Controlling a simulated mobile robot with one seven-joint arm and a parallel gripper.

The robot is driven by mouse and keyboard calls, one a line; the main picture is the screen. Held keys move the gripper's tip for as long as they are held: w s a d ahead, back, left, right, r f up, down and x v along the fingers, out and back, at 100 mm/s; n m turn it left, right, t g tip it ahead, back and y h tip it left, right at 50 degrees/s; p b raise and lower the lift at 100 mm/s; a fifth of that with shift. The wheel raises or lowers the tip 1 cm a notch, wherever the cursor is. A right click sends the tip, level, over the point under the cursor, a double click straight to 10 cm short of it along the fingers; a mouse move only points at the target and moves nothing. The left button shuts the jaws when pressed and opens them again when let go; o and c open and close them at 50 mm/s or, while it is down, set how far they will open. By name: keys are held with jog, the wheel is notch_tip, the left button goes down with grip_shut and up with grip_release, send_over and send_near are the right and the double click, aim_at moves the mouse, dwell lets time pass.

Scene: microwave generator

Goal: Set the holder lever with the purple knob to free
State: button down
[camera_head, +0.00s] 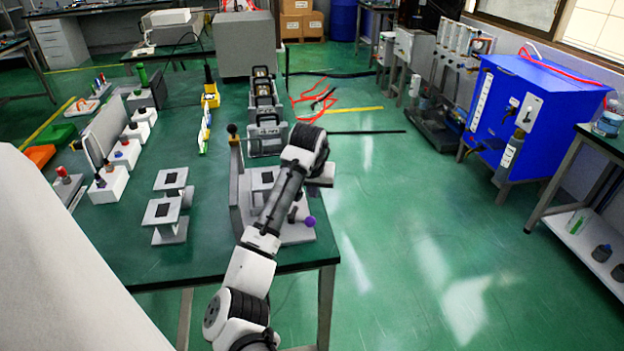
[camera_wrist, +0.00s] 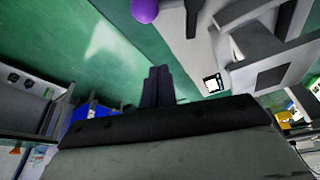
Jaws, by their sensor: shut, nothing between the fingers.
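The purple knob (camera_head: 310,221) shows at the right edge of the grey holder (camera_head: 300,236), near the front right corner of the green table. In the wrist view the purple knob (camera_wrist: 145,10) is at the top edge, cut off by the frame. The holder's grey plates (camera_wrist: 258,72) fill the upper right there. My gripper (camera_wrist: 158,75) is shut and empty, its dark fingers together, below the knob in that picture and apart from it. In the head view my arm hides part of the holder, and the gripper itself is hard to make out. The lever's rod is mostly hidden.
An upright plate with a black-knobbed post (camera_head: 233,132) stands at the holder's left. Two grey stands (camera_head: 168,208) are further left on the green table (camera_head: 215,240). A black-framed rack (camera_head: 265,120) stands behind.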

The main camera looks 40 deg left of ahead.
jog(key=x, duration=0.3)
jog(key=shift+w+a+f+p, duration=0.1)
jog(key=shift+f+p, duration=0.2)
jog(key=shift+p, duration=0.1)
jog(key=shift+s+d+f+p, duration=0.1)
jog(key=shift+s+d+p, duration=0.2)
jog(key=shift+s, duration=0.2)
jog(key=shift+s+d+p, duration=0.15)
jog(key=shift+s+d, duration=0.1)
jog(key=shift+s, duration=0.3)
jog(key=shift+s+d+f, duration=0.2)
jog(key=shift+s+d, duration=0.25)
jog(key=shift+s, duration=0.2)
